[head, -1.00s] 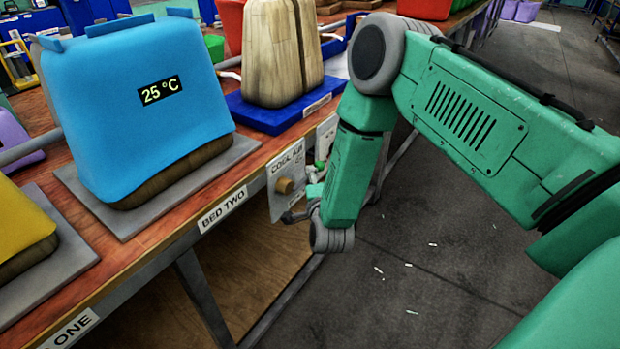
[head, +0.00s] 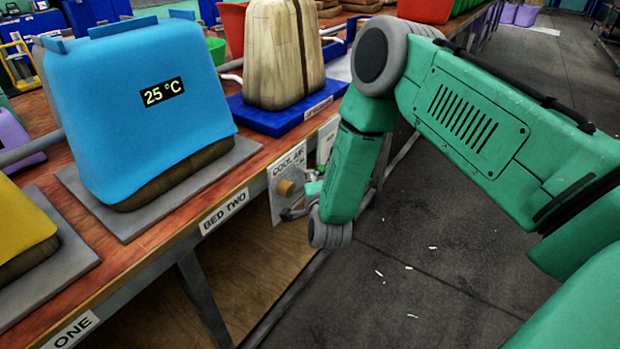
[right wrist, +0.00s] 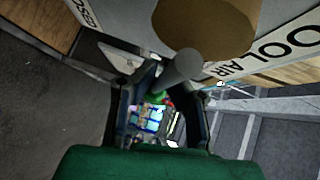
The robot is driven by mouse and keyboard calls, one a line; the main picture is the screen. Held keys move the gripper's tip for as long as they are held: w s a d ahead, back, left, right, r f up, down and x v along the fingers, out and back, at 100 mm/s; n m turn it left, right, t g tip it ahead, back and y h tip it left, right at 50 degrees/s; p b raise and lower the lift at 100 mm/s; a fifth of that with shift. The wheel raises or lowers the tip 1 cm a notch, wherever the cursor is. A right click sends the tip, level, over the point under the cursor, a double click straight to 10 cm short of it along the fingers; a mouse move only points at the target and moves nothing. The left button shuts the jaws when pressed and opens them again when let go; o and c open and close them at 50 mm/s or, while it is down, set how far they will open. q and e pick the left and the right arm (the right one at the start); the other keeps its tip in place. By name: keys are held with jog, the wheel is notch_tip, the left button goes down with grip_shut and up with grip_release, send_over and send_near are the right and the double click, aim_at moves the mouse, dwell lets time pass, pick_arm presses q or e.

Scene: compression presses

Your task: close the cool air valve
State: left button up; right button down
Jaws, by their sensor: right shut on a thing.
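The cool air valve is a brown round knob (head: 286,188) on a pale panel (head: 281,208) labelled COOL AIR, at the bench's front edge. In the right wrist view the brown knob (right wrist: 205,24) is at the top, and a grey bar (right wrist: 180,69) sticks out from it toward my fingers. My right gripper (head: 300,210) is at the panel, partly hidden by its own wrist. In the right wrist view its fingers (right wrist: 172,95) are around the grey bar and shut on it. The exact contact is dark and hard to see. My left gripper is not in view.
A blue covered press (head: 140,140) reading 25 °C stands on the bench above the BED TWO label (head: 223,211). A wooden form (head: 272,50) sits on a blue base (head: 280,115) behind. A yellow form (head: 22,232) is at left. The floor (head: 430,260) at right is mostly clear.

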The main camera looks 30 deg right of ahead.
jog(key=shift+s+f+m+g+y+p, duration=0.15)
jog(key=shift+f+m+g+y+p, duration=0.3)
jog(key=shift+f+m+g+y, duration=0.25)
jog(key=s+a+f+m+g+y+b, duration=0.3)
jog(key=a+f+m+g+y, duration=0.3)
jog(key=y, duration=0.4)
jog(key=shift+m+b, duration=0.4)
jog(key=shift+b, duration=0.15)
jog(key=shift+a, duration=0.2)
jog(key=c, duration=1.9)
grip_release()
jog(key=o, duration=0.3)
jog(key=shift+d+r, duration=0.15)
jog(key=shift+w, duration=0.1)
